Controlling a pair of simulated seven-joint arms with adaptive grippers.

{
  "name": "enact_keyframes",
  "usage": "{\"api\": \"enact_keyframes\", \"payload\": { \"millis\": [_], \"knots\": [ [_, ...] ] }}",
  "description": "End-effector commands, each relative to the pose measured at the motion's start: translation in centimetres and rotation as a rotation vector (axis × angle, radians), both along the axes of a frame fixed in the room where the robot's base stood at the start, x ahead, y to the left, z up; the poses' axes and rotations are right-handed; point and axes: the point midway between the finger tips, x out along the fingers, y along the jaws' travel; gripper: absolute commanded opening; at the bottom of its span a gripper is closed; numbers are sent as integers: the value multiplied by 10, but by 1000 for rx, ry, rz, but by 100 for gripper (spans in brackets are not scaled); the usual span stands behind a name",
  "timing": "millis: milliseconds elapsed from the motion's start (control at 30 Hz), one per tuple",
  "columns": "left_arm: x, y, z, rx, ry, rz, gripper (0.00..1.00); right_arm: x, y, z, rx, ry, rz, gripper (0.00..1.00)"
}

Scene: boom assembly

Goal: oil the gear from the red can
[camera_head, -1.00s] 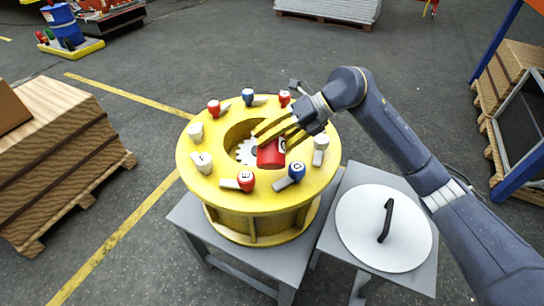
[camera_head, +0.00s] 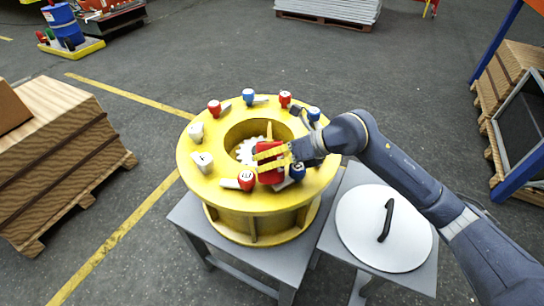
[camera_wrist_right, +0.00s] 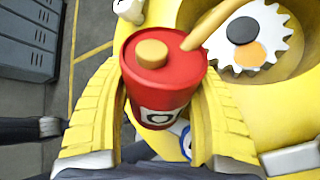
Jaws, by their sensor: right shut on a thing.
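The red can (camera_wrist_right: 165,75) has a yellow cap and a yellow spout, and my right gripper (camera_head: 270,160) is shut on it. The gripper's yellow fingers clasp the can from both sides in the right wrist view. In the head view the can (camera_head: 269,176) is above the front right part of the yellow ring housing (camera_head: 220,188). The white toothed gear (camera_head: 245,151) lies in the housing's central opening, left of the can. In the wrist view the gear (camera_wrist_right: 276,27) shows a dark hub and an orange patch beside it. My left gripper is not in view.
A grey stand (camera_head: 345,255) at right bears a white round lid (camera_head: 360,225) with a black handle.

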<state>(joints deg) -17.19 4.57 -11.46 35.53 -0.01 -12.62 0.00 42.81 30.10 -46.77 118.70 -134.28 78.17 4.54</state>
Motion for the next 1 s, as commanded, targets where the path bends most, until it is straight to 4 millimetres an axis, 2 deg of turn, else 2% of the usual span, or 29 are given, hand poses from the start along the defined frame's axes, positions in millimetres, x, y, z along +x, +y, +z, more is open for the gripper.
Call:
{"api": "enact_keyframes", "payload": {
  "millis": [33,100,467,667,1000],
  "knots": [
    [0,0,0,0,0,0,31,-6,-3,-20,-19,8,-1,17],
    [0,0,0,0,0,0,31,-8,-4,-24,-22,-16,-3,17],
    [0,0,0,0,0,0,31,-8,-5,-29,-24,-32,-6,16],
    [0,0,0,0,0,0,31,-8,-5,-21,-25,-106,-5,16],
    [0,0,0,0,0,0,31,-7,-4,11,-22,-383,-5,16]
  ]
}}
